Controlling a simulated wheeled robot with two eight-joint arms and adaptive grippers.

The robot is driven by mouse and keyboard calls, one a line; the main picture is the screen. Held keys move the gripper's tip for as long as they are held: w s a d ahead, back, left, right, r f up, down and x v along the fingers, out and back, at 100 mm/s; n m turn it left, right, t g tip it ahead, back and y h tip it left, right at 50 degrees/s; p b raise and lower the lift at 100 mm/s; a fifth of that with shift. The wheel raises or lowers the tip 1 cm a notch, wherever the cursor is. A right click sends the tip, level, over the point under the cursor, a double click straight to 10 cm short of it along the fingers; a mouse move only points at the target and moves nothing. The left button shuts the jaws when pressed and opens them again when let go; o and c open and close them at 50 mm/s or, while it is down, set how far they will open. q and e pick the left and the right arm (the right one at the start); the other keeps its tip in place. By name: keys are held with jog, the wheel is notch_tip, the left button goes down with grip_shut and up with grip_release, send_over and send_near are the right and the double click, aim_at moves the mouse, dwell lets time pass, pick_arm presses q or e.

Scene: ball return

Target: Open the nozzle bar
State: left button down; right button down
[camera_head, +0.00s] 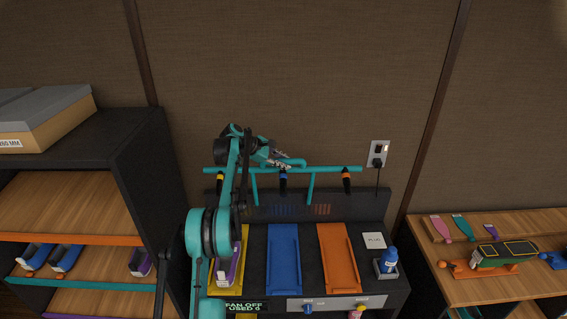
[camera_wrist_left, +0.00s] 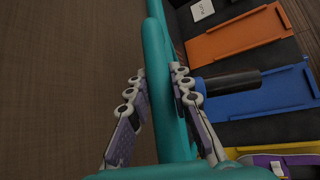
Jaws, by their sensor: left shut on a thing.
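The teal nozzle bar (camera_head: 330,169) runs level above the back of the dark bench. Several black nozzles with coloured rings hang from it, including a blue-ringed one (camera_head: 283,180) and an orange-ringed one (camera_head: 346,180). My left gripper (camera_head: 284,160) reaches over from the left and is at the bar's middle. In the left wrist view, the teal bar (camera_wrist_left: 160,30) passes between the two linked fingers of my left gripper (camera_wrist_left: 157,100), which are shut on it. A black nozzle (camera_wrist_left: 233,83) sticks out beside the right-hand finger. My right gripper is not in view.
Yellow, blue (camera_head: 284,258) and orange (camera_head: 338,258) trays lie on the bench below the bar; a purple-and-white shoe-like item is in the yellow one. Shelves (camera_head: 70,200) flank the left; a wall outlet (camera_head: 379,153) is behind.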

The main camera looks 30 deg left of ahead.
pick_arm(q)
jog(key=shift+w+a+r, duration=0.1)
jog(key=shift+w+a, duration=0.05)
jog(key=shift+w, duration=0.1)
jog(key=c, duration=1.3)
grip_release()
jog(key=shift+c, duration=0.2)
jog(key=shift+s, duration=0.1)
jog(key=v, duration=1.2)
